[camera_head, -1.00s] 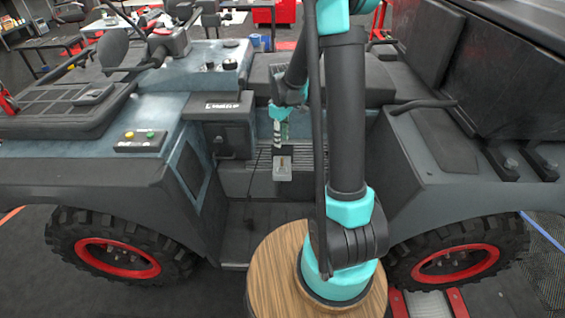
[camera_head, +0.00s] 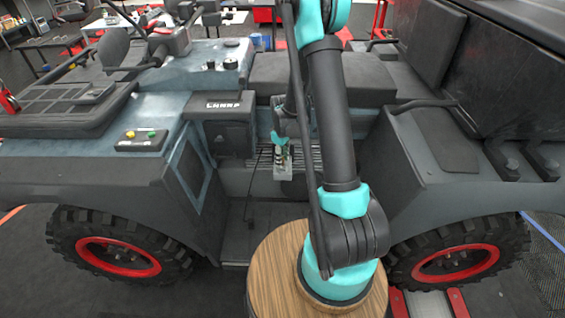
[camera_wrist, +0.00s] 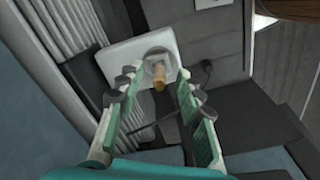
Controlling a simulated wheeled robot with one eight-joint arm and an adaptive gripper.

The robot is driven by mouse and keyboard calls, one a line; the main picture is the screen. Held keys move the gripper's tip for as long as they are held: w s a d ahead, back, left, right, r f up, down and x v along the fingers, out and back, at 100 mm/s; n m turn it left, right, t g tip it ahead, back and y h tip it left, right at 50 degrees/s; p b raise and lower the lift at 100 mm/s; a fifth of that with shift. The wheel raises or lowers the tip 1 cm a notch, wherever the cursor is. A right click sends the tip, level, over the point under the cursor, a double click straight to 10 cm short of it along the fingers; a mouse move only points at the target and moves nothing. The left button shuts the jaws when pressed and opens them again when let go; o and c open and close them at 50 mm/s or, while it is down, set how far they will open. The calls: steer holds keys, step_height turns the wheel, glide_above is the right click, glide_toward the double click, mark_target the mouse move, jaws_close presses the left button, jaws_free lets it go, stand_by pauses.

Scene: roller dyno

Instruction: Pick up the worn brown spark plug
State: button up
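The spark plug (camera_wrist: 158,77) shows in the wrist view as a small part with a brownish end, standing out from a pale plate (camera_wrist: 137,50). My gripper (camera_wrist: 160,72) is open, with its green-padded fingers to the left and right of the plug; a gap shows on both sides. I cannot tell how far the tips are above the plate. In the head view my gripper (camera_head: 282,155) is right over the small grey plate (camera_head: 284,175) and hides the plug.
The plate sits in the footwell of a grey vehicle, by a ribbed panel (camera_head: 310,155). A dark box (camera_head: 222,107) stands close on the left and a seat (camera_head: 318,78) lies behind. A thin black cable (camera_wrist: 205,72) runs near the right finger.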

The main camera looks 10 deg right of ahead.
steer(key=shift+f, duration=0.1)
jaws_close()
stand_by(0.5)
